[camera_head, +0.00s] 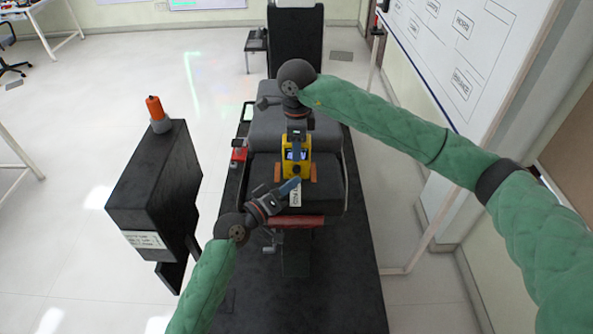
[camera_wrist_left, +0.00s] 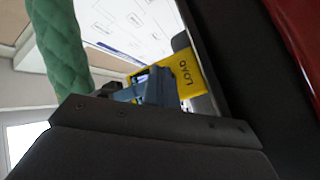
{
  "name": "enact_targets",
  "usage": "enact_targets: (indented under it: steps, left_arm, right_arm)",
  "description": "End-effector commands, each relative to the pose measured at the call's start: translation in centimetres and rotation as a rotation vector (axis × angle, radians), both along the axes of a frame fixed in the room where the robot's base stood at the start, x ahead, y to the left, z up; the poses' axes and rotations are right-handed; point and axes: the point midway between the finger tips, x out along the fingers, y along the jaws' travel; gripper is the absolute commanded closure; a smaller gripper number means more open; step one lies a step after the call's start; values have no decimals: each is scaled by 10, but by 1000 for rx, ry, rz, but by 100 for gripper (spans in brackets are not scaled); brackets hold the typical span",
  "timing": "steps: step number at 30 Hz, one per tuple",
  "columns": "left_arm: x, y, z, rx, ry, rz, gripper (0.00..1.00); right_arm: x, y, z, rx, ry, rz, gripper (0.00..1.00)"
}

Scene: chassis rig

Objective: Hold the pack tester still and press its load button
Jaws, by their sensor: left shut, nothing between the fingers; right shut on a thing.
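The yellow pack tester (camera_head: 297,168) stands on the dark block in the middle of the bench, with a small lit display near its top. My right gripper (camera_head: 297,143) is shut on the tester's top from behind. My left gripper (camera_head: 290,186) is shut and empty, its blue fingertips close to the tester's lower front. Those fingers also show in the left wrist view (camera_wrist_left: 152,88), overlapping the tester's face. I cannot tell whether they touch it. The load button is not clearly visible.
Orange blocks flank the tester's base, and a white label (camera_head: 296,195) lies before it. A red bar (camera_head: 296,221) crosses in front of the block. A small red device (camera_head: 239,152) sits left. A black stand (camera_head: 158,190) carries an orange-topped object (camera_head: 157,112).

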Motion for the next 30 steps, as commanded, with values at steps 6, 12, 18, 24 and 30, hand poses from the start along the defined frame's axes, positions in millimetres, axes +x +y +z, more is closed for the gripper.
enact_targets:
  steps: [6, 12, 18, 24, 30]
  left_arm:
    - [-20, -1, -4, 1, 7, -4, 100]
    - [-31, -2, -2, -1, 6, -6, 100]
    - [-31, -2, -1, -2, 6, -6, 100]
    - [-31, -2, -1, -3, 5, -6, 100]
    - [-31, -3, -1, -3, 5, -6, 100]
  right_arm:
    - [0, 1, -2, 1, 0, 1, 85]
    - [0, 1, -1, 1, 0, 1, 85]
    - [0, 0, -1, 0, 1, 1, 85]
    - [0, 0, -1, 0, 1, 1, 85]
    - [0, 0, -1, 0, 1, 1, 85]
